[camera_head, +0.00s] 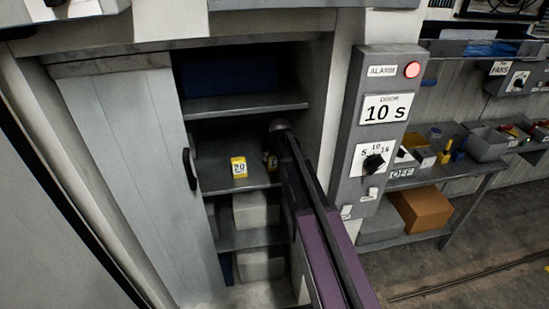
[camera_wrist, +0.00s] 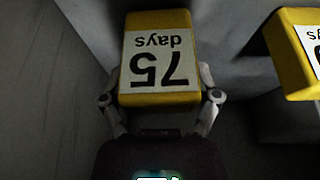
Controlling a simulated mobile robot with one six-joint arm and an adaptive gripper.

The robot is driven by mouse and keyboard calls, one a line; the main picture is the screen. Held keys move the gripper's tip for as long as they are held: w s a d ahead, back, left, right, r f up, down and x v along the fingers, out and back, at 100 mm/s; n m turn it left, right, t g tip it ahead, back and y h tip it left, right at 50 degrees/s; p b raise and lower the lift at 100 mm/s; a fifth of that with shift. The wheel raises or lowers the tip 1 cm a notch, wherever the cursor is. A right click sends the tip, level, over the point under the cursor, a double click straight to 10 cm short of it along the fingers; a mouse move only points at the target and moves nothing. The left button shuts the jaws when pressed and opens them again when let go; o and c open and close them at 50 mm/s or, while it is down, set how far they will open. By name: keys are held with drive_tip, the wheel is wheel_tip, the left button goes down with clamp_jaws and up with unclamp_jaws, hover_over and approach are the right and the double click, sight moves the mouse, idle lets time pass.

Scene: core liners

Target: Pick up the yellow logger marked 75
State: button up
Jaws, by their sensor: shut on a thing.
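The yellow logger marked "75 days" (camera_wrist: 160,60) fills the middle of the wrist view, its label upside down. My gripper (camera_wrist: 160,92) is shut on it, with one finger against each side. The gripper's fingers cannot be seen there. Whether the logger touches the shelf cannot be told.
A second yellow logger (camera_head: 239,168) stands left of it on the middle shelf (camera_head: 225,185); it also shows in the wrist view (camera_wrist: 292,60). The sliding door (camera_head: 125,150) is open at left. A grey control box (camera_head: 350,190) with a lit red alarm lamp (camera_head: 412,69) stands at right.

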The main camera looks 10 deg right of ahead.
drive_tip(key=shift+r+p, duration=1.3)
drive_tip(key=shift+r, duration=0.25)
drive_tip(key=s+a+r+p, duration=0.1)
drive_tip(key=s, duration=1.5)
drive_tip(key=shift+a, duration=0.1)
